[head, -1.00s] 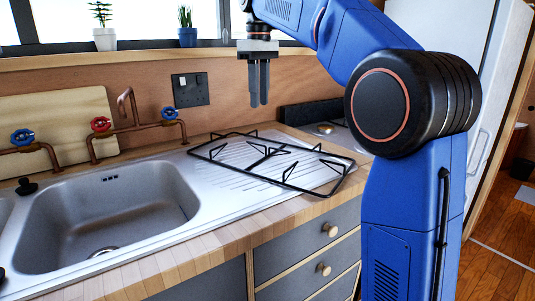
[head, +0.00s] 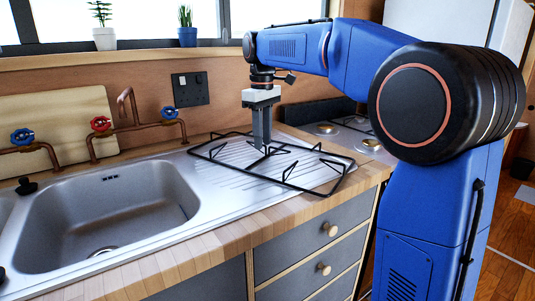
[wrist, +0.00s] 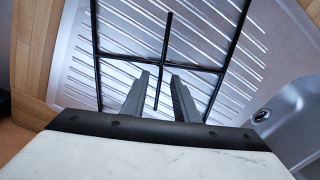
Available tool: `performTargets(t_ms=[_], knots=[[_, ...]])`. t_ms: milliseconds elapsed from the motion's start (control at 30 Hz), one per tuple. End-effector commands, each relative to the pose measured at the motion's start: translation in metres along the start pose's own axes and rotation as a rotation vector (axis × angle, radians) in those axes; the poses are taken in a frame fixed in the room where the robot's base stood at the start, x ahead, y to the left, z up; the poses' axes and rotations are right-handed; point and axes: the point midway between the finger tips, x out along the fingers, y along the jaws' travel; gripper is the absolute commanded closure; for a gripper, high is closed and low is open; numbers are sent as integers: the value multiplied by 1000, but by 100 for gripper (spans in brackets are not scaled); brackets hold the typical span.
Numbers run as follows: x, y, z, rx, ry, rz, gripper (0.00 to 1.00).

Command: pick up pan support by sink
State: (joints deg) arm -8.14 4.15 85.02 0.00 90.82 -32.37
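The pan support (head: 285,185) is a black wire frame lying flat on the ribbed drainboard (head: 222,184) right of the sink. My gripper (head: 262,148) points down over its middle, fingertips low near the bars. In the wrist view, the pan support's crossbar (wrist: 200,67) runs across just beyond my fingertips. My gripper's two fingers (wrist: 158,82) are apart there, with a thin prong of the support showing between them. I cannot tell whether the fingers touch the bars.
The sink basin (head: 105,215) lies to the left, with copper pipes and a red tap (head: 101,124) behind it. A hob (head: 345,132) is behind right. A socket plate (head: 190,88) is on the back wall. Drawers (head: 300,240) are below the wooden counter edge.

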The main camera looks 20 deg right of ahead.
Motion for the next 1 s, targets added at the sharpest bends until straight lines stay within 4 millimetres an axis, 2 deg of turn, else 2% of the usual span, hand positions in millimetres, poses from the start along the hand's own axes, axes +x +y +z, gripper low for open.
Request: performTargets(t_ms=[133, 400, 500, 533, 1000], knots=[[12, 0, 0, 0, 0, 0, 73], [14, 0, 0, 0, 0, 0, 73], [14, 0, 0, 0, 0, 0, 97], [14, 0, 0, 0, 0, 0, 100], [14, 0, 0, 0, 0, 0, 100]])
